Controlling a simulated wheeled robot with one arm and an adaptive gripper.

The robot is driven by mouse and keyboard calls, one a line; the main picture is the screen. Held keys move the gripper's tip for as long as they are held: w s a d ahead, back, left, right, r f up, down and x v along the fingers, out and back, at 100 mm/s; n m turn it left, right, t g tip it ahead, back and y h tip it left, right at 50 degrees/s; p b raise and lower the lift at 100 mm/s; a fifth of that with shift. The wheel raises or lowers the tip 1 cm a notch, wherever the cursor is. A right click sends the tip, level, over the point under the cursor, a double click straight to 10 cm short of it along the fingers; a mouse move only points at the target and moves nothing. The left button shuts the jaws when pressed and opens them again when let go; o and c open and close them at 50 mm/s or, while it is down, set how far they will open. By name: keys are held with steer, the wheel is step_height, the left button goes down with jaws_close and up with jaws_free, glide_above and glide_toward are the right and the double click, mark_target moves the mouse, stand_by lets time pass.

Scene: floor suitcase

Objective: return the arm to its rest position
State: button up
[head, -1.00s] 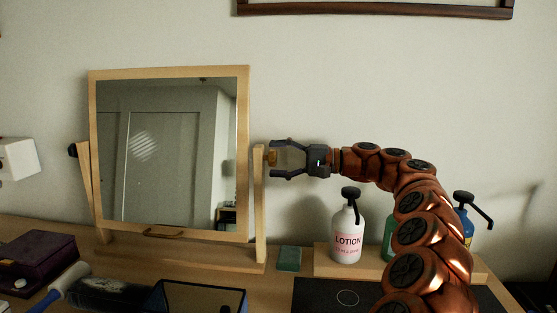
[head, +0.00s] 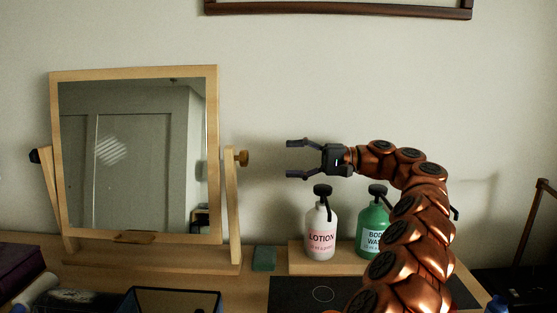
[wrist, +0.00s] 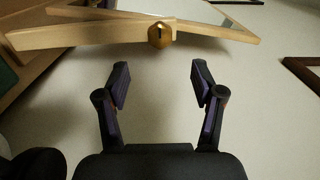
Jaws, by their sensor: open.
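My gripper (head: 294,159) is open and empty, pointing left in the head view. It is held in the air above the lotion bottle and to the right of the mirror's stand. In the wrist view my gripper (wrist: 160,80) shows its two fingers spread, with nothing between them. The mirror's round wooden knob (head: 242,158) is apart from the fingertips, with a gap between. The knob also shows in the wrist view (wrist: 161,35), just beyond the fingers.
The wood-framed mirror (head: 212,115) stands on the table at left. A lotion bottle (head: 320,238) and a green body wash bottle (head: 372,222) stand on a wooden riser (head: 300,262) below my arm. A dark picture frame (head: 340,11) hangs above. The wall space above my arm is clear.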

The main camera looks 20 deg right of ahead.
steer(key=shift+s+d, duration=0.2)
steer(key=shift+d, duration=0.25)
stand_by(0.4)
